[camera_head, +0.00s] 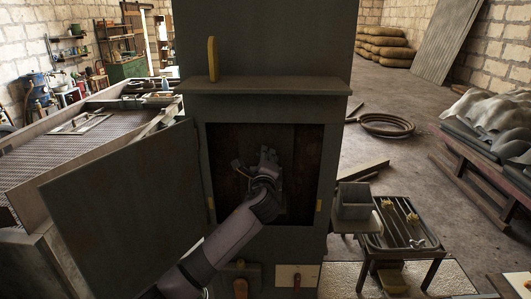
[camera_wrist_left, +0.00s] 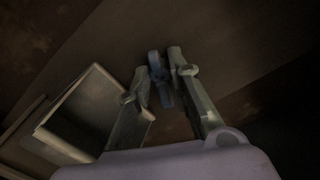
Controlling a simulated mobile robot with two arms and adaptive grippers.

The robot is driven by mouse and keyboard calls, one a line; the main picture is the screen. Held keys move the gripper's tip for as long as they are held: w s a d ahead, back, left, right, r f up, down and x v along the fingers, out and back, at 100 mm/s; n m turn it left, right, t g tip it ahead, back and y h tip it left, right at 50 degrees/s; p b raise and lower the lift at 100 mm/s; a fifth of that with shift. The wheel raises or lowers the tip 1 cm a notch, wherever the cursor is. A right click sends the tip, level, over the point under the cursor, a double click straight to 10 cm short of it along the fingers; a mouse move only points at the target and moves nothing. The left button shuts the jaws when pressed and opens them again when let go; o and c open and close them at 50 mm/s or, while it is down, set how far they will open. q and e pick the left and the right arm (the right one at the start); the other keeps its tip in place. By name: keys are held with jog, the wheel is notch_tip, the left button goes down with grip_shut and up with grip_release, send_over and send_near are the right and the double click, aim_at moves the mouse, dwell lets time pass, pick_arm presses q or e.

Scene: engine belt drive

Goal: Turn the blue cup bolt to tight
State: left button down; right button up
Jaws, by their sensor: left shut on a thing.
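The blue cup bolt (camera_wrist_left: 160,78) shows in the left wrist view as a small dark blue-grey piece between the fingers of my left gripper (camera_wrist_left: 158,82). The gripper is shut on it, with one finger on each side. In the head view my left gripper (camera_head: 267,160) is inside the open dark cabinet (camera_head: 335,150), near the back of its opening. The bolt cannot be made out there, and the wrist hides part of the recess. How far the bolt is turned cannot be told. My right gripper is not in view.
The cabinet door (camera_head: 125,215) stands open to the left of my arm. A shelf (camera_head: 265,86) juts out above the opening, with a yellow upright piece (camera_head: 213,60) on it. A grey box (camera_head: 355,202) and a small tray table (camera_head: 412,245) stand at the right.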

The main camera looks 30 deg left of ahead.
pick_arm(q)
jog(key=m, duration=1.3)
dwell(0.5)
jog(key=c, duration=1.4)
grip_release()
jog(key=shift+c, duration=0.2)
jog(key=shift+s+d, duration=0.1)
jog(key=v, duration=1.1)
jog(key=shift+s, duration=0.35)
jog(key=shift+d, duration=0.1)
